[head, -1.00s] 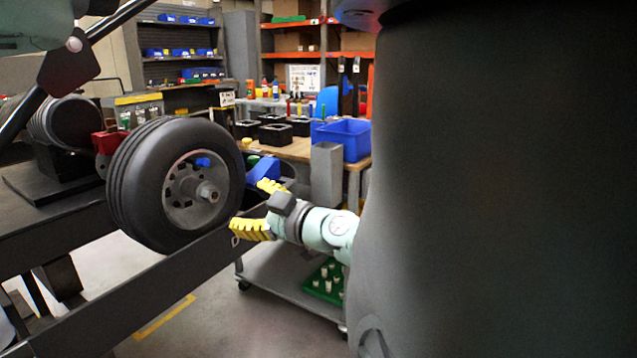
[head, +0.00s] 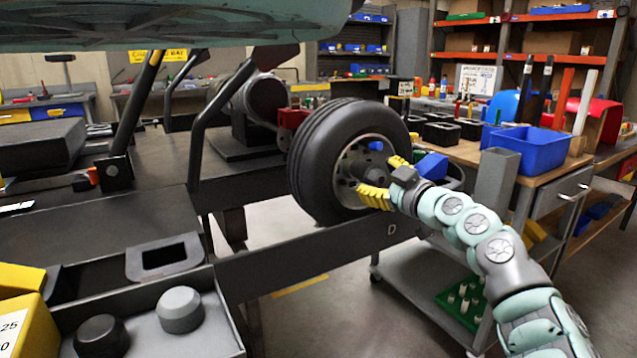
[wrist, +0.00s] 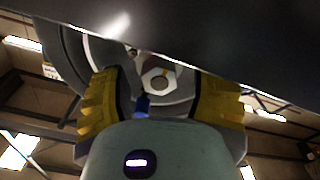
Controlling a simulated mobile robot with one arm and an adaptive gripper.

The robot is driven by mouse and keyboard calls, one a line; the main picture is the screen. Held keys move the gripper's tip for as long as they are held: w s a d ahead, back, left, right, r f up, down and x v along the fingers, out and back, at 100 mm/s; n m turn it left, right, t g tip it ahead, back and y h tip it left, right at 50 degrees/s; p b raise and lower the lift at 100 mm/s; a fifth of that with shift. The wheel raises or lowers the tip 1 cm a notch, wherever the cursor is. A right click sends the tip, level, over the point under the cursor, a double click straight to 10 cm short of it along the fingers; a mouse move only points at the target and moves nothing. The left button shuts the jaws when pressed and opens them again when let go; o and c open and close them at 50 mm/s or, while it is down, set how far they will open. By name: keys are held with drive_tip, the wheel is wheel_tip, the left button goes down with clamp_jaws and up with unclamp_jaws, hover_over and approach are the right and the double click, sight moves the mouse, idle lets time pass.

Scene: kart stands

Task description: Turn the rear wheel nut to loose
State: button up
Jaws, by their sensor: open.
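The black rear wheel (head: 318,160) is mounted at the kart's side, its hub facing right. My gripper (head: 384,180) has yellow fingers spread open in front of the hub. In the wrist view the open fingers (wrist: 160,85) stand left and right of the nut, apart from it. A small blue part (wrist: 142,104) sits on the rim just below the nut. The fingers partly hide the hub in the head view.
A dark rail marked D (head: 350,240) runs below the wheel. A grey cart (head: 415,275) with a green tray (head: 462,302) stands below my arm. A workbench with a blue bin (head: 527,148) is behind. A grey parts tray (head: 215,315) is at front left.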

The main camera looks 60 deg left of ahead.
sight(372, 126)
clamp_jaws()
drive_tip(key=shift+r+n+p, duration=0.1)
drive_tip(key=shift+n+p, duration=0.4)
drive_tip(key=shift+p, duration=0.2)
drive_tip(key=shift+f+n+p, duration=0.25)
drive_tip(key=shift+n+p, duration=0.25)
drive_tip(key=shift+n, duration=0.5)
unclamp_jaws()
drive_tip(key=shift+r, duration=0.1)
drive_tip(key=shift+r, duration=0.1)
wheel_tip(372, 126, up, 10)
drive_tip(key=shift+f, duration=0.1)
